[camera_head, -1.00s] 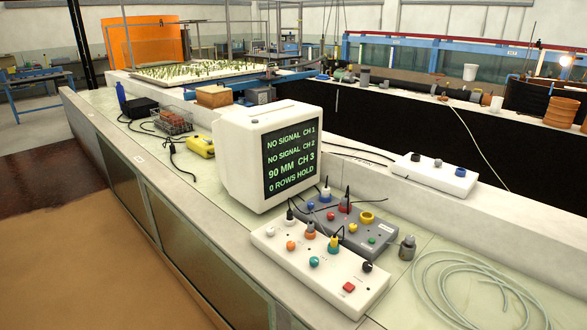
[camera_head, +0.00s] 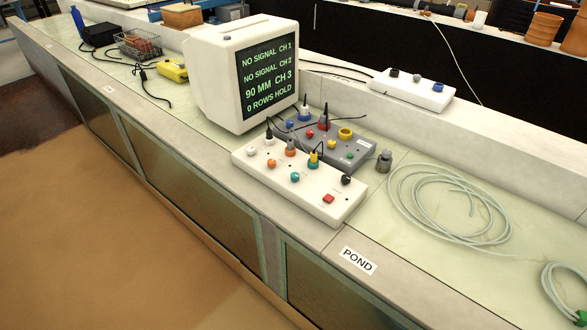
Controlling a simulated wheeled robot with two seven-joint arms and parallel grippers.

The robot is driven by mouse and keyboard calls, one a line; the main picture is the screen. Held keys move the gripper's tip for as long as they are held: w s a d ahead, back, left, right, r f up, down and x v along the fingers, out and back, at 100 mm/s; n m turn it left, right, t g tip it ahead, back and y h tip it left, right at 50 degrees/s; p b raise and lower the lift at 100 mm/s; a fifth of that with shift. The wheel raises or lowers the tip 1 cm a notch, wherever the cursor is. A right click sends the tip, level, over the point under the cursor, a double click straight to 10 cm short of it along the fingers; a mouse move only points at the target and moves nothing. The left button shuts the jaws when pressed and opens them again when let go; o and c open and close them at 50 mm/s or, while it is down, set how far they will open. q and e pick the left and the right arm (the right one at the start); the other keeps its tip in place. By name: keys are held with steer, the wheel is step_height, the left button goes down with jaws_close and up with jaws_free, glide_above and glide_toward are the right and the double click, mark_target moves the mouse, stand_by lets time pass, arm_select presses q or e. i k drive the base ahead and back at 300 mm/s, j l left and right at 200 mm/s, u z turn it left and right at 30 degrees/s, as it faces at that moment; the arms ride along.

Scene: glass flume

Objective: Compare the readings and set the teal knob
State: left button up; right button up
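A white monitor (camera_head: 215,85) stands on the bench. Its dark screen (camera_head: 268,80) reads "NO SIGNAL CH 1", "NO SIGNAL CH 2", "90 MM CH 3" and "0 ROWS HOLD". A white control box (camera_head: 275,185) in front of it carries several coloured knobs and plugs. A teal knob (camera_head: 295,177) sits near the middle of its front row, with a red button (camera_head: 328,198) to the right. A grey box (camera_head: 365,151) behind it holds blue, red and yellow parts and a small green one. Neither of my grippers is in view.
A white box with three knobs (camera_head: 412,92) sits on the ledge behind. A coiled pale hose (camera_head: 450,205) lies right of the boxes, near a small grey metal weight (camera_head: 384,161). A "POND" label (camera_head: 357,260) marks the bench edge. A yellow device (camera_head: 173,71) lies left of the monitor.

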mark_target(295, 175)
steer(key=i+u, duration=0.4)
steer(key=i+l+u, duration=0.1)
steer(key=i+u, duration=0.25)
steer(key=i, duration=0.05)
